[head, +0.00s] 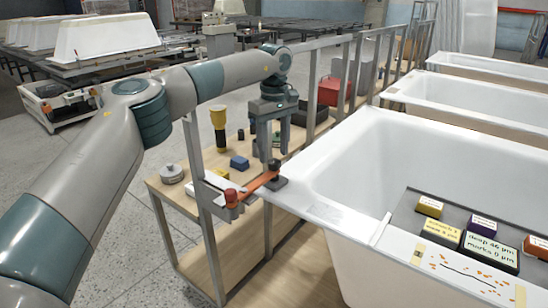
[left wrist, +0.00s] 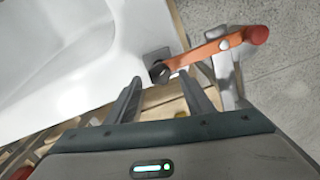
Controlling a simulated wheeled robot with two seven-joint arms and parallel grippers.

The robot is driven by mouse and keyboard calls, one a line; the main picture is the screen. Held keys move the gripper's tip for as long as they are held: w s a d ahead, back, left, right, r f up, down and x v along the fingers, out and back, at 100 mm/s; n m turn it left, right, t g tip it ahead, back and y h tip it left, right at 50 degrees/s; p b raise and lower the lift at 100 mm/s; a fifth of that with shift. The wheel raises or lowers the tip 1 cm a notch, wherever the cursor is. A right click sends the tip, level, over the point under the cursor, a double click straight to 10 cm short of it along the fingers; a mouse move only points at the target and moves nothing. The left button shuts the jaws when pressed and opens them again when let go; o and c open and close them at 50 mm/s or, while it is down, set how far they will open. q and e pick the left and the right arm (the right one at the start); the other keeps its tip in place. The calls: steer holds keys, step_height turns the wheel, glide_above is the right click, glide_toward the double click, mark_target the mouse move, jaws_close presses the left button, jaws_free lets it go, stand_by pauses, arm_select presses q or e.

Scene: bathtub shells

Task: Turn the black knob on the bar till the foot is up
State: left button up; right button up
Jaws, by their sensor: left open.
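An orange bar (head: 258,184) with a red ball end runs from a metal post to the near corner of the white tub (head: 330,172); it also shows in the left wrist view (left wrist: 205,51). At its tub end is the black knob (left wrist: 160,73). Beside it, the dark square foot (left wrist: 157,56) shows at the tub's rim; whether it touches cannot be told. The foot also shows in the head view (head: 280,182). My left gripper (head: 268,162) points down over this end, open and empty. In the left wrist view, the knob appears between the fingertips (left wrist: 160,78); contact is unclear. My right gripper is not in view.
A wooden bench (head: 166,190) beside the tub holds a yellow-topped tool (head: 219,117), a blue block (head: 239,162) and a grey round piece (head: 172,173). A metal rail stands close to my left arm. A tray with labelled blocks (head: 462,236) lies across the tub.

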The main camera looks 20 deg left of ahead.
arm_select(q)
steer(key=shift+f, duration=1.2)
steer(key=c, duration=1)
steer(key=shift+c, duration=0.2)
